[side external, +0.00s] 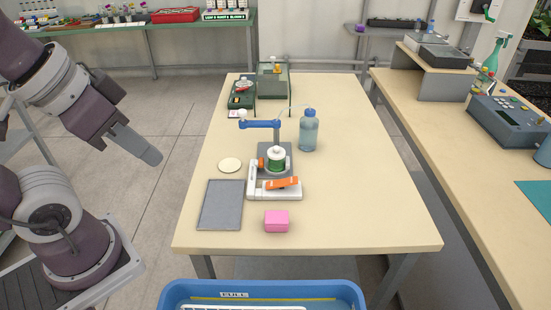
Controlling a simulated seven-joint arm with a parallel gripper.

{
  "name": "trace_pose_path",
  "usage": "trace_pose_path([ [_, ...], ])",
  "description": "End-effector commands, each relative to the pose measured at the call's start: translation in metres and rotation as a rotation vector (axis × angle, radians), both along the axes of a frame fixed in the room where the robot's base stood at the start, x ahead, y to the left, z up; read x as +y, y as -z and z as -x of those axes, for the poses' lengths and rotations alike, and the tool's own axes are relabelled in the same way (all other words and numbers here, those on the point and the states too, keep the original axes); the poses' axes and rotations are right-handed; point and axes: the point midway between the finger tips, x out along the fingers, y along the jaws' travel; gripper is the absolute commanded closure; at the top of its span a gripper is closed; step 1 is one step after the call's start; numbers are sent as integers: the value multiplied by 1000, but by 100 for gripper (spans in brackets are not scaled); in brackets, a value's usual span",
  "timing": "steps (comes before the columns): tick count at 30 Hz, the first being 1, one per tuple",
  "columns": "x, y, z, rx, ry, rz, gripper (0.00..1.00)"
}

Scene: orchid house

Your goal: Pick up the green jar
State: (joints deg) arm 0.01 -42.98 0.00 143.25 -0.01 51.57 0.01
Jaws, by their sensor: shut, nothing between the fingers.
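A small green jar (276,160) with a pale band or top sits on the grey base of a bench device (275,188) near the middle of the table. The device's blue arm (259,124) reaches out above and behind the jar. An orange part is close against the jar's left side. My gripper (152,157) is at the left, over the floor beside the table's left edge. It is shut and empty, well apart from the jar.
A clear blue bottle (309,132) stands close behind the jar to the right. A pink block (276,221), a grey mat (219,205) and a cream disc (230,166) lie around the device. Green instruments (273,82) stand at the back. The table's right side (370,190) is clear.

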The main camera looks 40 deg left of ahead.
Motion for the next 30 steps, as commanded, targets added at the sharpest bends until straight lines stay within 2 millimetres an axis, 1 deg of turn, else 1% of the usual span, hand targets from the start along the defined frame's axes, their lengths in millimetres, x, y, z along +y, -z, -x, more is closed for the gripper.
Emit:
trace_pose_path([
  [12, 0, 0, 0, 0, 0, 0, 100],
  [14, 0, 0, 0, 0, 0, 0, 90],
  [15, 0, 0, 0, 0, 0, 0, 82],
  [17, 0, 0, 0, 0, 0, 0, 71],
  [21, 0, 0, 0, 0, 0, 0, 43],
  [23, 0, 0, 0, 0, 0, 0, 31],
  [30, 0, 0, 0, 0, 0, 0, 31],
])
